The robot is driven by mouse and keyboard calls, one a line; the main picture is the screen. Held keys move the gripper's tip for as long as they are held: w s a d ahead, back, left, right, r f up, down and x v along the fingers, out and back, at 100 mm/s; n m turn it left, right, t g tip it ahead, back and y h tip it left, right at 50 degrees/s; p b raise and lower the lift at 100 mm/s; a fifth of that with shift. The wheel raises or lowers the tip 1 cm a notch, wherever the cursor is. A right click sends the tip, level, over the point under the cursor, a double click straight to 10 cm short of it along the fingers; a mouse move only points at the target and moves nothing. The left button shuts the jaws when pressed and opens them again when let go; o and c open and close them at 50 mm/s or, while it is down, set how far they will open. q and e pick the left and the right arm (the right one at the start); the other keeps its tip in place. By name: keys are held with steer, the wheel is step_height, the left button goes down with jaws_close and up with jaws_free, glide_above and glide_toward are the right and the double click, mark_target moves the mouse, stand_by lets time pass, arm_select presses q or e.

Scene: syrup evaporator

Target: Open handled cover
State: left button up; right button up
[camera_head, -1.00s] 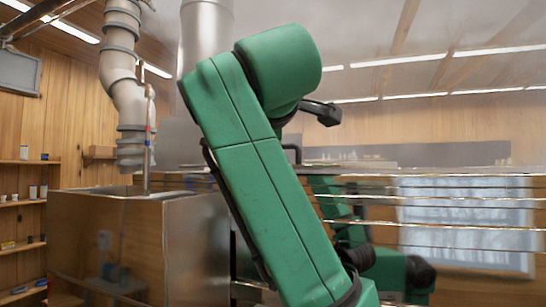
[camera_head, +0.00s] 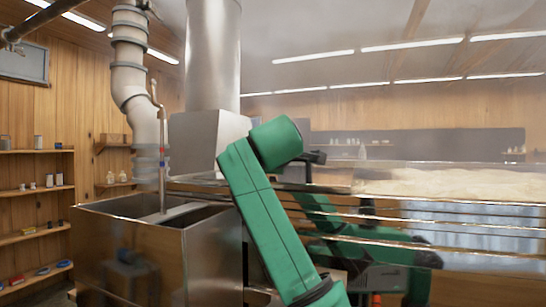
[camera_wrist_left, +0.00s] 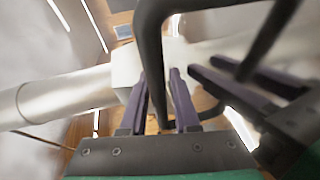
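A black bar handle (camera_wrist_left: 218,114) forms a loop in the left wrist view. One leg of it passes between the two dark purple fingers of my left gripper (camera_wrist_left: 158,80). The fingers stand apart with the bar between them; a firm grip on it is not visible. A second set of fingers at the right looks like a mirror image in shiny metal. The edges of the handled cover cannot be made out. In the head view my green left arm reaches up in front of the steel evaporator (camera_head: 205,262), and its fingers are hidden. My right gripper is not visible.
A steel stack (camera_head: 213,60) rises from a hood (camera_head: 203,140) behind my arm. A segmented pipe (camera_head: 129,70) hangs at the left, above the open steel tank. Pale foam (camera_head: 460,183) and steam show at the right. Wall shelves (camera_head: 35,236) hold small items.

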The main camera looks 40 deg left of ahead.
arm_select(q)
jaws_close()
stand_by(1.3)
